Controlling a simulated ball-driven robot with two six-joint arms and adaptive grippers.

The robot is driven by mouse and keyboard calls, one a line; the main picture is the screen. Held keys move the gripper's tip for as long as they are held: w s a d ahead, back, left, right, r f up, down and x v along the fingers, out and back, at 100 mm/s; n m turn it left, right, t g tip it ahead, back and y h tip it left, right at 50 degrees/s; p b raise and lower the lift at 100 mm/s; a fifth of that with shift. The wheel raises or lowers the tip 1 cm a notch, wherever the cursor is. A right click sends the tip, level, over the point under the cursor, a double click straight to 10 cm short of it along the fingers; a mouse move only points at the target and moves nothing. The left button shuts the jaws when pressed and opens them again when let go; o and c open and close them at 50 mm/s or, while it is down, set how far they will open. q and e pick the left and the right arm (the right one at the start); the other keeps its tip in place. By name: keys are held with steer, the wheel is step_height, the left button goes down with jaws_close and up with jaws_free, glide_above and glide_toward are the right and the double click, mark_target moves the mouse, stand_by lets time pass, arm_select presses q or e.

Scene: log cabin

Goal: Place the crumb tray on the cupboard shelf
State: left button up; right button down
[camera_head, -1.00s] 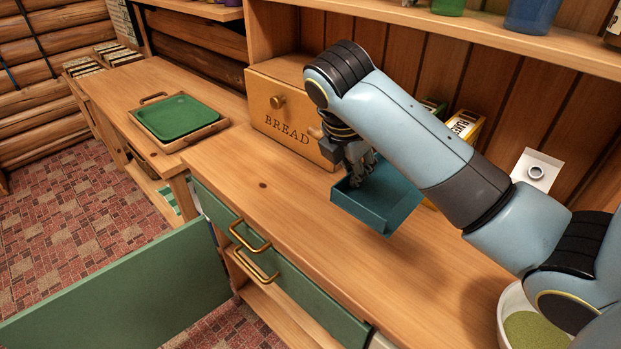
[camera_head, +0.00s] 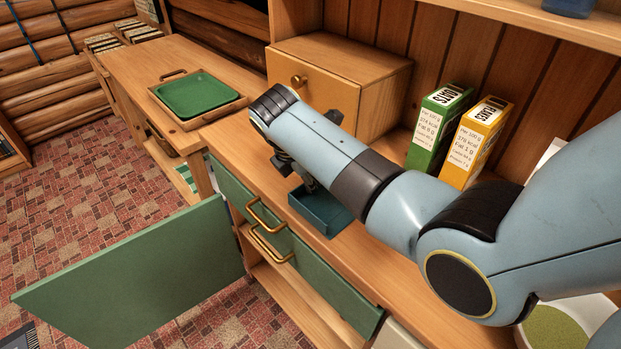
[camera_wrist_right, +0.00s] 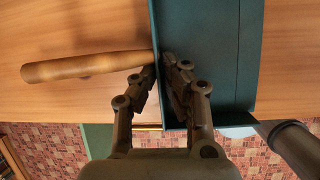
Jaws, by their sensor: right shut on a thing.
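The crumb tray (camera_head: 325,214) is a teal, shallow, square-edged tray. My right gripper (camera_head: 303,180) is shut on its side wall and holds it over the front part of the counter, partly hidden by my arm. In the right wrist view the fingers (camera_wrist_right: 160,72) pinch the wall of the tray (camera_wrist_right: 215,60). A wooden handle (camera_wrist_right: 85,67) there reaches left from that wall. The cupboard's green door (camera_head: 140,275) stands wide open. A wooden cupboard shelf (camera_head: 298,302) shows below the green drawer front (camera_head: 325,285). My left gripper is not in view.
The wooden bread box (camera_head: 335,75) stands behind the tray, with a green carton (camera_head: 425,135) and a yellow carton (camera_head: 470,150) to its right. A green tray (camera_head: 198,95) lies on the far counter. A bowl (camera_head: 560,325) sits front right.

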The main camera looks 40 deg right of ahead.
steer(key=shift+f, duration=0.2)
steer(key=c, duration=1.5)
jaws_free()
steer(key=shift+o, duration=0.2)
